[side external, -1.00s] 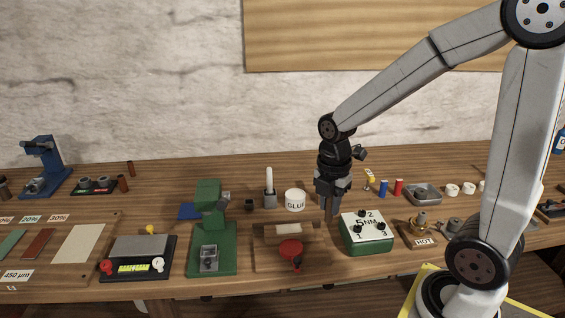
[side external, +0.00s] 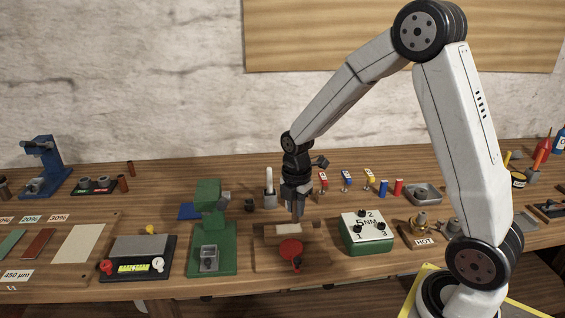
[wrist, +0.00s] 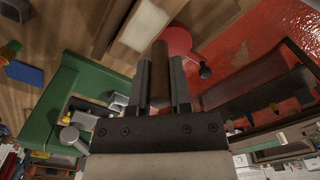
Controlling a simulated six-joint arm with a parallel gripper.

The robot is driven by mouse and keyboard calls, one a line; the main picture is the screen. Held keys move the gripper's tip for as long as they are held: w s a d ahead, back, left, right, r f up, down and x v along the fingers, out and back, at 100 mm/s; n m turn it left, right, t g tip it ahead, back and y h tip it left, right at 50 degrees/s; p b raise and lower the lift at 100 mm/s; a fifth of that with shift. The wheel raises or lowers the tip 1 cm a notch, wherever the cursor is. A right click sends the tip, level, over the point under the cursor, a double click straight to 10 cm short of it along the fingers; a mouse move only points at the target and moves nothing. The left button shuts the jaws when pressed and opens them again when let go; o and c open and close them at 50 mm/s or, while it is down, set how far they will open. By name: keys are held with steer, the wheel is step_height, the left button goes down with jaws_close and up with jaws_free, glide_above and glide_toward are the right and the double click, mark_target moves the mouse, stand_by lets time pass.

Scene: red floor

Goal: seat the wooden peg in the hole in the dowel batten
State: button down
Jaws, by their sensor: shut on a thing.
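The dowel batten (side external: 284,229) is a pale wooden block lying across the brown wooden fixture at the front middle of the bench. It also shows in the wrist view (wrist: 147,25). My gripper (side external: 297,204) is above the batten's right part, pointing down. In the wrist view, my gripper (wrist: 160,75) is shut on the brown wooden peg (wrist: 160,62), which sticks out beyond the fingertips beside the batten in the picture. I cannot see the hole, nor tell whether the peg touches the batten.
A red disc with a dark knob (side external: 290,249) sits just in front of the batten. A green machine (side external: 209,225) stands to the left and a green numbered box (side external: 367,231) to the right. A white candle-like stick (side external: 268,180) stands behind.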

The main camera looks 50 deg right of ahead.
steer(key=shift+w+d+f, duration=0.1)
steer(key=shift+w+f, duration=0.7)
steer(key=shift+f, duration=0.25)
steer(key=shift+w+f, duration=0.2)
steer(key=shift+f, duration=1.6)
steer(key=shift+f, duration=0.2)
steer(key=c, duration=0.5)
jaws_free()
steer(key=shift+c, duration=0.2)
steer(key=shift+r, duration=0.2)
step_height(320, 180, up, 12)
